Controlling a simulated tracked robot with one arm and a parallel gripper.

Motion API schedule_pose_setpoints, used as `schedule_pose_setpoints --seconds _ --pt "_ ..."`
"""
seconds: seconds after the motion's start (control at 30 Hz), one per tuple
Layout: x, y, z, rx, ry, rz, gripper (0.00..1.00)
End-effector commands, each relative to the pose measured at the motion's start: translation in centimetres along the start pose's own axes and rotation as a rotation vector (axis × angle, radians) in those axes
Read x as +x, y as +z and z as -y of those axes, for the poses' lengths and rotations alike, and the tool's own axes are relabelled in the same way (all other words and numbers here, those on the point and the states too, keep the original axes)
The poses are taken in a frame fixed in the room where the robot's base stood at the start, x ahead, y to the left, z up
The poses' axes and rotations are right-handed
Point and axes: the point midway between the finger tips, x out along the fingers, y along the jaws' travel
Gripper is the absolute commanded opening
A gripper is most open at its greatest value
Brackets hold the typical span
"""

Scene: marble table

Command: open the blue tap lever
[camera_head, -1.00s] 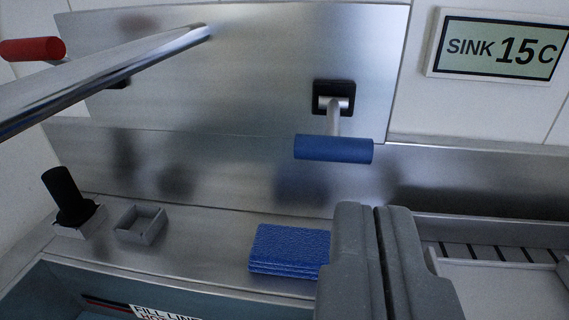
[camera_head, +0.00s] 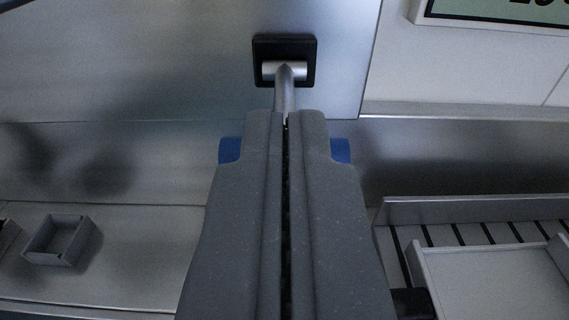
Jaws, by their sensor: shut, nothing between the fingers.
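The blue tap lever (camera_head: 230,150) is mostly hidden behind my gripper; only its two blue ends show, one on each side of the fingers. Its metal stem (camera_head: 284,92) rises to a black square mount (camera_head: 285,45) on the steel wall panel. My gripper (camera_head: 286,116) is shut and empty, with its fingertips in front of the lever, just below the mount. I cannot tell whether the fingers touch the lever.
A small grey open box (camera_head: 61,241) sits on the steel ledge at left. A slatted drainer with a pale tray (camera_head: 490,285) is at right. Part of the display sign (camera_head: 490,10) shows at top right. The ledge between box and gripper looks clear.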

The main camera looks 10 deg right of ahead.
Motion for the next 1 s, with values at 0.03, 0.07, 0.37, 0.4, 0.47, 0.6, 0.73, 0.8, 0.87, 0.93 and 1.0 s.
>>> schedule_pose_setpoints --seconds 0.03,0.07,0.37,0.4,0.47,0.6,0.73,0.8,0.87,0.93,1.0 --pt "0.5 0.8 0.0 0.001 0.001 0.004 0.00" --pt "0.7 1.0 0.0 0.002 0.001 0.003 0.00" --pt "2.2 2.6 0.0 0.000 0.000 0.003 0.00" --pt "2.3 2.6 0.0 0.000 0.000 0.003 0.00" --pt "2.3 2.7 0.0 0.000 0.000 0.002 0.00" --pt "2.3 2.6 0.0 0.000 0.000 0.002 0.00" --pt "2.3 2.6 0.0 0.000 0.000 0.001 0.00" --pt "2.3 2.7 0.0 0.000 0.000 -0.001 0.00" --pt "2.4 2.9 0.0 0.000 0.001 -0.008 0.00" --pt "2.4 3.3 -0.1 -0.002 0.002 -0.026 0.00" --pt "2.5 3.9 -0.1 -0.002 0.003 -0.050 0.00"
